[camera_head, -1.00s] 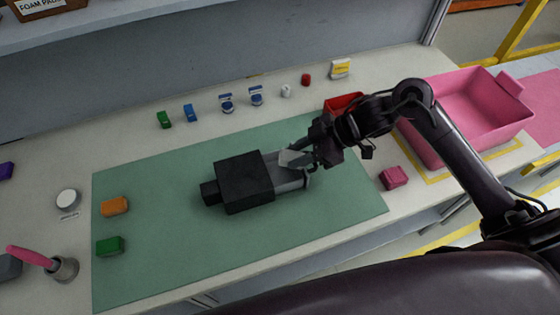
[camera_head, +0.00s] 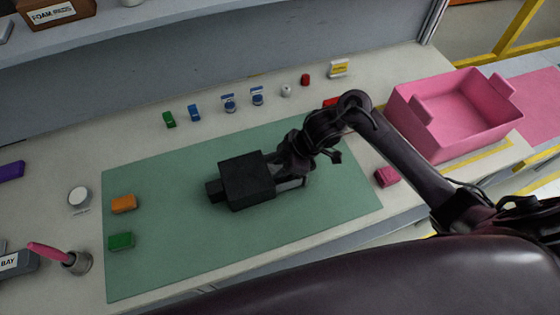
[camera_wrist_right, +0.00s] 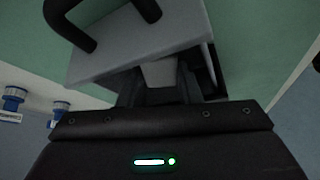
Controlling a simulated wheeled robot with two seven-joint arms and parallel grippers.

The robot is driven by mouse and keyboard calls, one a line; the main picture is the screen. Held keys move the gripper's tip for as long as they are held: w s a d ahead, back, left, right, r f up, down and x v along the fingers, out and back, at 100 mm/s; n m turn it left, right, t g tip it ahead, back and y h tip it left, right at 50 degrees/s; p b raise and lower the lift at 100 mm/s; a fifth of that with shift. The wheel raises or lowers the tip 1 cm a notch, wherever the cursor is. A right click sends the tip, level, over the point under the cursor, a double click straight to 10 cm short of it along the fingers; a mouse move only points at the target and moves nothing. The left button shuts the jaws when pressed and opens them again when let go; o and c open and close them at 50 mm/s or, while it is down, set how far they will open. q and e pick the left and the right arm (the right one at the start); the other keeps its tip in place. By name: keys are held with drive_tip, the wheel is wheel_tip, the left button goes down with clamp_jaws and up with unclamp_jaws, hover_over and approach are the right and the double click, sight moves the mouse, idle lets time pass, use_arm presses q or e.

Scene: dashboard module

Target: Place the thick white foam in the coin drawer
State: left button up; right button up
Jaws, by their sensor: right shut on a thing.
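The black dashboard module (camera_head: 247,180) lies on the green mat, with its grey coin drawer (camera_head: 291,184) pulled out toward the right. My right gripper (camera_head: 290,170) is down at the open drawer and covers much of it in the head view. In the right wrist view my right gripper (camera_wrist_right: 160,85) is shut on the thick white foam (camera_wrist_right: 160,72), a pale block between the dark fingers. The foam is close behind the grey drawer front (camera_wrist_right: 145,40) with its black handle (camera_wrist_right: 95,30). Whether the foam touches the drawer floor is hidden. My left gripper is out of view.
The green mat (camera_head: 190,245) is clear in front of the module. Orange (camera_head: 123,204) and green (camera_head: 121,241) blocks lie at its left. A pink block (camera_head: 387,177) and a pink bin (camera_head: 455,115) are at the right. Several small parts line the back.

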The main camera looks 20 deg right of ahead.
drive_tip(key=o, duration=0.7)
drive_tip(key=shift+f, duration=0.1)
drive_tip(key=shift+c, duration=0.2)
drive_tip(key=v, duration=1.2)
